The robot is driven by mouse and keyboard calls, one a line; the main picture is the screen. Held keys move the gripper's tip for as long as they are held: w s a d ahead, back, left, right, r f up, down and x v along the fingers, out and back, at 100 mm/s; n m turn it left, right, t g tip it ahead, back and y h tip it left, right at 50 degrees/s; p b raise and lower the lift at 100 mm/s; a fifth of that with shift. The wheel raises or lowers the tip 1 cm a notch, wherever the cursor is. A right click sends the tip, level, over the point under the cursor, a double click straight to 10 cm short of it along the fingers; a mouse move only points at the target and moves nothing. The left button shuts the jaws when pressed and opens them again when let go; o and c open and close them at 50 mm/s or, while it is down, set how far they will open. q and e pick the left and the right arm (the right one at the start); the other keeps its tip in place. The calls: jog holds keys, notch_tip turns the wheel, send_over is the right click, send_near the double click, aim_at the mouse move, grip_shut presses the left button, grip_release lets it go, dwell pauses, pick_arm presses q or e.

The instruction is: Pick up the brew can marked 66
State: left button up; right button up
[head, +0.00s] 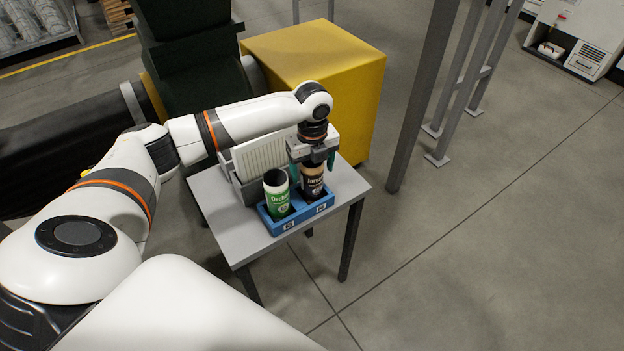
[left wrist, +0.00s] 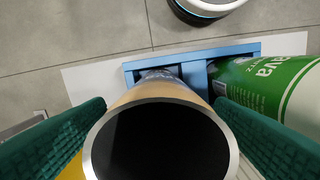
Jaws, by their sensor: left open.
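A dark can with a tan upper band (head: 313,186) stands upright in the right slot of a blue holder (head: 297,218). A green and white can (head: 277,201) stands in the left slot. My left gripper (head: 312,170) points down over the dark can, its green fingers open on either side of it. In the left wrist view the can's round dark mouth (left wrist: 160,143) lies between the two fingers, and the green can (left wrist: 262,88) is to the right. I cannot read a 66 on either can. My right gripper is out of view.
The holder sits at the front of a small grey table (head: 232,237). A white ribbed rack (head: 262,155) stands behind the cans. A yellow box (head: 325,72) is behind the table, and a grey post (head: 420,105) rises to the right.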

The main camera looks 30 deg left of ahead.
pick_arm(q)
jog(key=shift+f, duration=1.45)
jog(key=c, duration=1)
jog(key=shift+c, duration=0.2)
jog(key=shift+r, duration=0.15)
